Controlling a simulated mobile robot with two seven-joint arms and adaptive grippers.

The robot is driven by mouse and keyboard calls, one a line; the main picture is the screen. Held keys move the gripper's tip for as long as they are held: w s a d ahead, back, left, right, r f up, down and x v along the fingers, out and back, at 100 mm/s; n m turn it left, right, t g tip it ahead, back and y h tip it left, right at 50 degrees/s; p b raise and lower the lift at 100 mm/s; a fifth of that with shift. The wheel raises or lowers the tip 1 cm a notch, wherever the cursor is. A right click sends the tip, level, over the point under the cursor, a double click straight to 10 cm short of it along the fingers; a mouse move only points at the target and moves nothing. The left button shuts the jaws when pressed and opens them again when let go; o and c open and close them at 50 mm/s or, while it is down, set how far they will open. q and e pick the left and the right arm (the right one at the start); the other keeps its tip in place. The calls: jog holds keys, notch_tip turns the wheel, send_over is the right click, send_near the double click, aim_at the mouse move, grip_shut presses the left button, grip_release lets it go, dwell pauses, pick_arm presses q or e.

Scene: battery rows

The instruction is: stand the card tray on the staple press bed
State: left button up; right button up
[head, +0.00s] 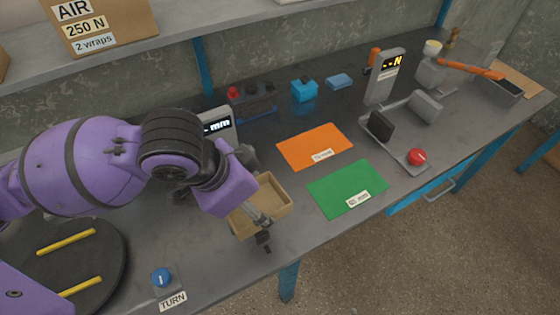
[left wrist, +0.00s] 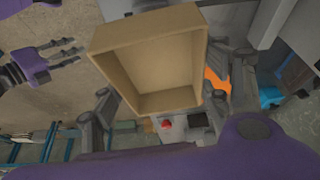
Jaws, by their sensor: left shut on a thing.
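The card tray (head: 246,221) is a shallow tan open box. My left gripper (head: 262,222) is shut on it near the front edge of the bench. In the left wrist view the tray (left wrist: 152,55) shows its empty inside, with grey fingers on both sides. The far right machine with an orange lever (head: 468,68) looks like the staple press; its bed is hard to make out and is well away from the tray. My right gripper (left wrist: 62,52) shows only in the left wrist view, at the left, with its fingers apart and empty.
An orange mat (head: 308,143) and a green mat (head: 335,197) lie right of the tray. Beyond them stand a force gauge (head: 385,75) with jaws and a red button (head: 416,156). Blue blocks (head: 304,90) are at the back. A black turntable (head: 100,255) is at left.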

pick_arm(q)
jog(key=shift+s+f+m, duration=0.25)
jog(key=shift+s+m, duration=0.05)
jog(key=shift+w+a+f+b, duration=0.1)
jog(key=shift+w+f+b, duration=0.15)
jog(key=shift+f+b, duration=0.1)
jog(key=shift+w+a+f+b, duration=0.35)
jog(key=shift+w+f+b, duration=0.1)
jog(key=shift+w+b, duration=0.1)
jog(key=w+a+f, duration=0.2)
jog(key=w, duration=0.1)
jog(key=w+a+f, duration=0.2)
jog(key=w, duration=0.1)
jog(key=w+a+f+b, duration=0.1)
jog(key=w+f, duration=0.2)
jog(key=shift+a, duration=0.4)
jog(key=shift+w+a+f, duration=0.15)
jog(key=shift+w+f, duration=0.15)
jog(key=f, duration=0.3)
jog(key=shift+w+a+f+b, duration=0.15)
jog(key=shift+w+f+b, duration=0.15)
jog(key=shift+f, duration=0.1)
pick_arm(e)
jog(key=f, duration=0.1)
jog(key=s+f, duration=0.1)
jog(key=f, duration=0.1)
jog(key=shift+s+a+f, duration=0.25)
jog(key=shift+a+f, duration=0.05)
jog(key=shift+f, duration=0.05)
